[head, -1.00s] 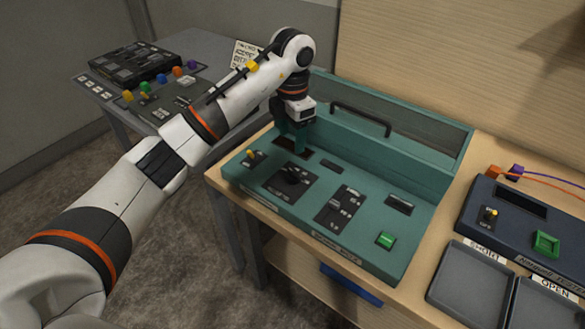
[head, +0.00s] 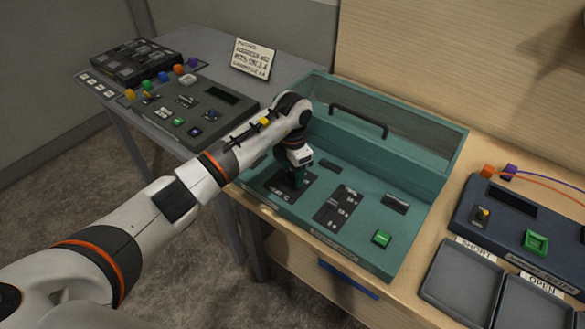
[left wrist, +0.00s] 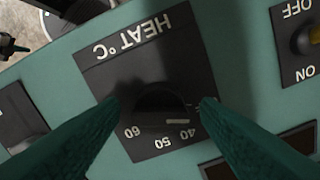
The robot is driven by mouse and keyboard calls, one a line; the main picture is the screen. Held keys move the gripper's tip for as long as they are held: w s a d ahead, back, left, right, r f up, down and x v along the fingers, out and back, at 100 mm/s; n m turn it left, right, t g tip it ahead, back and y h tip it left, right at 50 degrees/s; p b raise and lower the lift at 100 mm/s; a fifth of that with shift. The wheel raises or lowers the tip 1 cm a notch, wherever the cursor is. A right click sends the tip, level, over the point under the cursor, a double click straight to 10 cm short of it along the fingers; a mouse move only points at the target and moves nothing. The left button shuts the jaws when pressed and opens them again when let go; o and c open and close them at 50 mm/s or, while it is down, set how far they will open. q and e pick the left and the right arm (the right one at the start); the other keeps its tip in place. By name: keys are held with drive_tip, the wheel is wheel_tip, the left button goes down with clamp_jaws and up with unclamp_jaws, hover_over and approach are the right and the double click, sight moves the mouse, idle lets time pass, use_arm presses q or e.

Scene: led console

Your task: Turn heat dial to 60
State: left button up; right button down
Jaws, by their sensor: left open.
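The teal console (head: 365,218) stands on the wooden bench. Its black heat plate (head: 275,190) is partly covered by my left gripper (head: 298,184) in the head view. In the left wrist view the heat dial (left wrist: 160,98) is a dark round knob, with 40, 50 and 60 printed upside down below it. A pale mark shows near the 40; the exact setting is hard to tell. My left gripper (left wrist: 164,106) is open, its dark green fingertips on either side of the dial; contact cannot be told. My right gripper is not in view.
A yellow toggle (left wrist: 308,38) marked ON and OFF is beside the dial. A slider plate (head: 336,208) and a green button (head: 382,238) lie to the right. A dark tester (head: 515,225) and grey trays (head: 462,270) stand further right.

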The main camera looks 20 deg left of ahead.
use_arm(q)
drive_tip(key=c, duration=1)
drive_tip(key=shift+f+m+b, duration=0.15)
drive_tip(key=shift+m+b, duration=0.85)
drive_tip(key=shift+b, duration=0.2)
drive_tip(key=m+b, duration=1)
drive_tip(key=shift+m, duration=0.3)
drive_tip(key=m+b, duration=0.2)
drive_tip(key=m, duration=0.1)
drive_tip(key=shift+m+b, duration=0.3)
drive_tip(key=m+b, duration=0.1)
drive_tip(key=m, duration=0.2)
drive_tip(key=shift+m, duration=0.4)
drive_tip(key=m+b, duration=0.1)
drive_tip(key=m, duration=0.2)
drive_tip(key=shift+r, duration=0.2)
drive_tip(key=shift+r+m+b, duration=0.1)
drive_tip(key=shift+m+b, duration=0.35)
drive_tip(key=shift+m, duration=1.55)
